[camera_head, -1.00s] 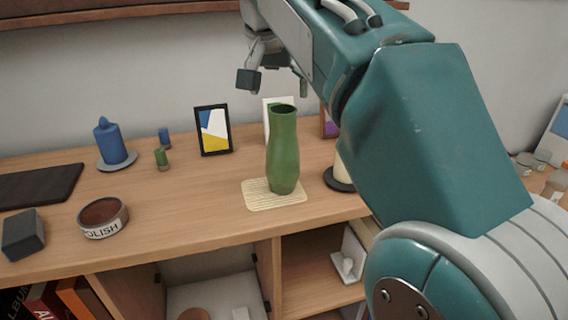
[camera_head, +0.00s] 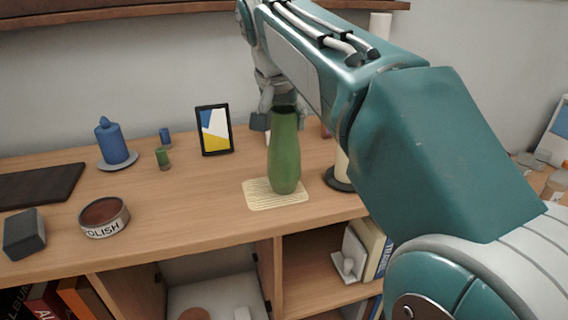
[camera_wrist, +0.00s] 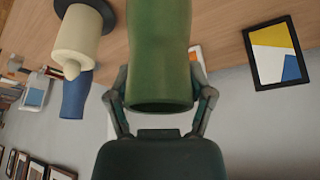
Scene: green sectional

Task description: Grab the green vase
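The green vase (camera_head: 284,160) stands upright on a pale woven mat (camera_head: 262,200) near the middle of the wooden top. My gripper (camera_head: 280,122) is at the vase's upper end, and part of it is hidden by the vase and my arm. In the wrist view the green vase (camera_wrist: 160,50) appears upside down, its mouth facing my palm. The fingers of my gripper (camera_wrist: 160,82) are spread, one on each side of the vase near its rim. Firm contact is not clear.
A cream candle (camera_wrist: 75,40) on a dark holder stands close beside the vase. A picture frame (camera_head: 214,130) stands behind it to the left. A blue candle (camera_head: 110,143), a polish tin (camera_head: 103,218) and a dark block (camera_head: 24,234) are farther left. The top left of the mat is clear.

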